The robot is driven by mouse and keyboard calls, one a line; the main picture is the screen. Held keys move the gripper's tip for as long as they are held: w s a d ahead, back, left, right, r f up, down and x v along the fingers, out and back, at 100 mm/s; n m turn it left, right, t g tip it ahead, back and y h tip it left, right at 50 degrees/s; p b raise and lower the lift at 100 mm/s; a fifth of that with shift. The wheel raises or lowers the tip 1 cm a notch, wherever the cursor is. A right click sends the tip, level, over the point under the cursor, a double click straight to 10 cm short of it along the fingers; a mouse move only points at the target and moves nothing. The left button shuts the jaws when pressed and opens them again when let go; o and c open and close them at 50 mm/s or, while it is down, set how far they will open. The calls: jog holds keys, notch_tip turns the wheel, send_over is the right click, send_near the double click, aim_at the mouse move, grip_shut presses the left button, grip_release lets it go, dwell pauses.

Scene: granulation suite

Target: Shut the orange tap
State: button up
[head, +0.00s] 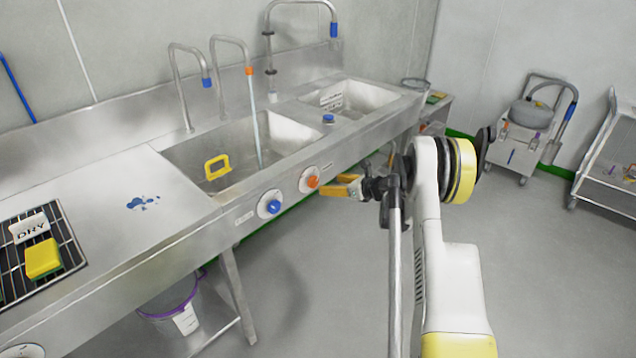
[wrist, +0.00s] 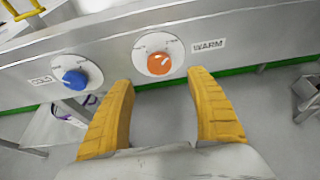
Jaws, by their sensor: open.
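The orange tap knob (head: 312,181) sits on a round white dial on the front panel of the steel sink. It also shows in the wrist view (wrist: 159,63), with a "WARM" label to its right. An orange-tipped spout (head: 249,71) stands above the basin, and a stream of water (head: 256,125) falls from it. My gripper (head: 325,190) is in front of the panel near the orange knob. In the wrist view its yellow fingers (wrist: 166,82) are open and empty, one to each side below the knob. I cannot tell whether they touch the panel.
A blue knob (head: 270,204) is to the left of the orange one on the same panel. A yellow-handled item (head: 216,167) is in the left basin (head: 195,150). A bucket (head: 172,305) stands below the counter. The floor (head: 310,280) in front is clear.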

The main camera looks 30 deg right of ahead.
aim_at(315, 182)
jog(key=b+x, duration=0.3)
jog(key=x, duration=0.6)
jog(key=shift+w+a+f, duration=0.1)
jog(key=shift+w+a, duration=0.05)
jog(key=c, duration=1.2)
